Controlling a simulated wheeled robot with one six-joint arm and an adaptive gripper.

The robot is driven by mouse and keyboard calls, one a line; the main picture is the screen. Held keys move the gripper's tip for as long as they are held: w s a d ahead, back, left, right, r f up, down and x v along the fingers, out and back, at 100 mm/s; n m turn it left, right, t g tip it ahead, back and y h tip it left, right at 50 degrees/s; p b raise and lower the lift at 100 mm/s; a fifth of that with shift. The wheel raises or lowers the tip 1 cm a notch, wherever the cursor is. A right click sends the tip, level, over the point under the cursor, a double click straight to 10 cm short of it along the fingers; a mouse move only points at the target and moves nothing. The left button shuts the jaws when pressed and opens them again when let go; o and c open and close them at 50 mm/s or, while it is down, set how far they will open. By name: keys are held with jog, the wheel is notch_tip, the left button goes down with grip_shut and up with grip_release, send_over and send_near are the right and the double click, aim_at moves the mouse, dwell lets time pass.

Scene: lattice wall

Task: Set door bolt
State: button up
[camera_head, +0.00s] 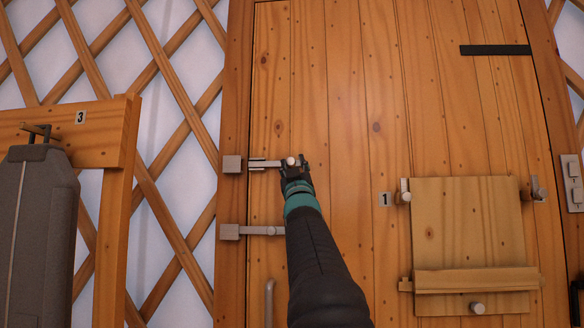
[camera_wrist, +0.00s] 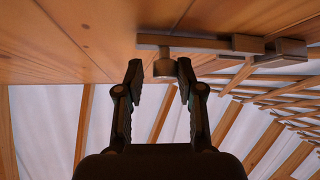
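The wooden door (camera_head: 345,110) carries an upper metal bolt (camera_head: 262,164) and a lower metal bolt (camera_head: 262,231) along its left edge. Each bolt lines up with a square block on the frame: an upper block (camera_head: 232,164) and a lower block (camera_head: 230,232). The upper bolt has a round knob (camera_head: 291,161) at its right end. My gripper (camera_head: 296,165) is at this knob. In the wrist view the knob (camera_wrist: 164,68) stands between the two open fingertips, with a gap at the left finger and a narrower one at the right. I cannot tell whether the bolt's end enters the block.
A door handle (camera_head: 269,300) is below the lower bolt. A wooden panel (camera_head: 470,225) with metal catches is on the door at right, beside a label "1". A wooden post frame (camera_head: 115,200) with a hanging grey item (camera_head: 38,230) stands at left. A switch plate (camera_head: 572,182) is far right.

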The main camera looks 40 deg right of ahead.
jog(key=shift+o, duration=0.3)
jog(key=shift+a+f+y, duration=0.1)
jog(key=shift+f+y, duration=0.05)
jog(key=shift+y, duration=0.15)
jog(key=v, duration=1.1)
jog(key=shift+s+f, duration=0.2)
jog(key=shift+f, duration=0.15)
jog(key=shift+a, duration=0.1)
